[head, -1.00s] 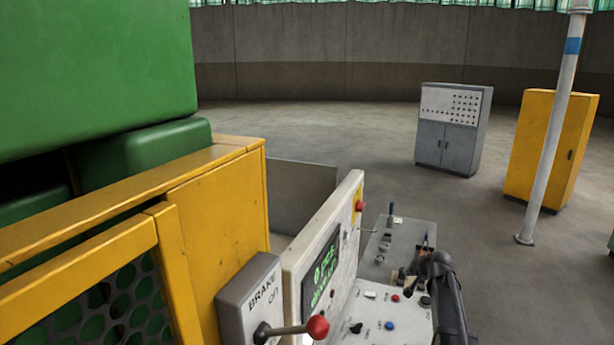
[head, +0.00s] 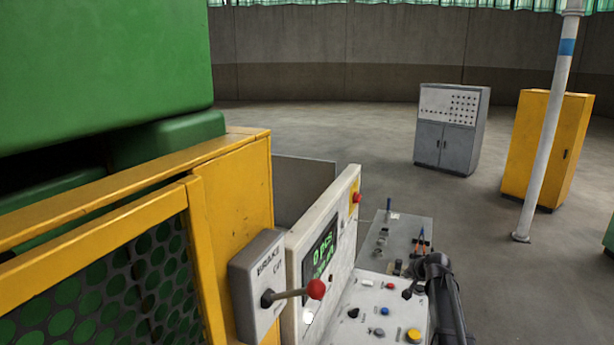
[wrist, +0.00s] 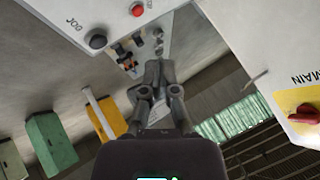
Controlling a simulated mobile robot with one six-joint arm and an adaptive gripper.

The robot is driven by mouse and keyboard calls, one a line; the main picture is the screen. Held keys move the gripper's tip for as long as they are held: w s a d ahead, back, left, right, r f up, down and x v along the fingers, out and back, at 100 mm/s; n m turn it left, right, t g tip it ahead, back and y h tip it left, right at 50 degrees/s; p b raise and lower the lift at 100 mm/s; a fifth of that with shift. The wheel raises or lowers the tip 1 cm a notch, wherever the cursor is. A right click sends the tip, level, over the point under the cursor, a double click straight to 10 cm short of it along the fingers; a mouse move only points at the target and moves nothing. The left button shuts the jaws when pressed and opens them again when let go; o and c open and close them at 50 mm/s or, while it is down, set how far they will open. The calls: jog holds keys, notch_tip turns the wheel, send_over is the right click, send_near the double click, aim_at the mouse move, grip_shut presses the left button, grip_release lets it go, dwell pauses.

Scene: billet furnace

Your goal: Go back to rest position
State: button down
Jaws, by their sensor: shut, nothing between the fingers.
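My gripper (wrist: 159,72) is dark grey in the wrist view, with its fingers together and nothing between them. It is in front of the underside-up view of the control panel (wrist: 110,12). In the head view my dark arm (head: 441,285) stands at the right edge of the sloped control desk (head: 372,290); whether the fingertips touch the desk cannot be told. The desk carries several buttons and small levers.
A grey brake box (head: 258,285) with a red-knobbed lever (head: 316,289) sits beside the display panel (head: 320,255). A yellow guarded machine (head: 235,200) fills the left. A grey cabinet (head: 443,150), yellow cabinet (head: 540,150) and white pole (head: 545,130) stand beyond on open floor.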

jog(key=s+a+f+n+g+h, duration=0.1)
jog(key=s+a+f+n+g, duration=0.3)
jog(key=s, duration=0.6)
jog(key=s+a+g+b, duration=0.1)
jog(key=s+a, duration=0.6)
jog(key=s, duration=0.2)
jog(key=s+a+f+n+g+h, duration=0.1)
jog(key=s+a+f+n+g, duration=0.3)
jog(key=s, duration=0.6)
jog(key=shift+m, duration=0.9)
jog(key=f+b, duration=0.2)
jog(key=s+f+b, duration=0.1)
jog(key=f+b, duration=0.1)
jog(key=b, duration=0.1)
jog(key=a+f+b, duration=0.1)
jog(key=f+b, duration=0.1)
jog(key=shift+s+a+f+b, duration=0.15)
jog(key=shift+s+b, duration=0.1)
jog(key=shift+b, duration=0.15)
jog(key=shift+s+f+b, duration=0.3)
jog(key=shift+f+b, duration=0.35)
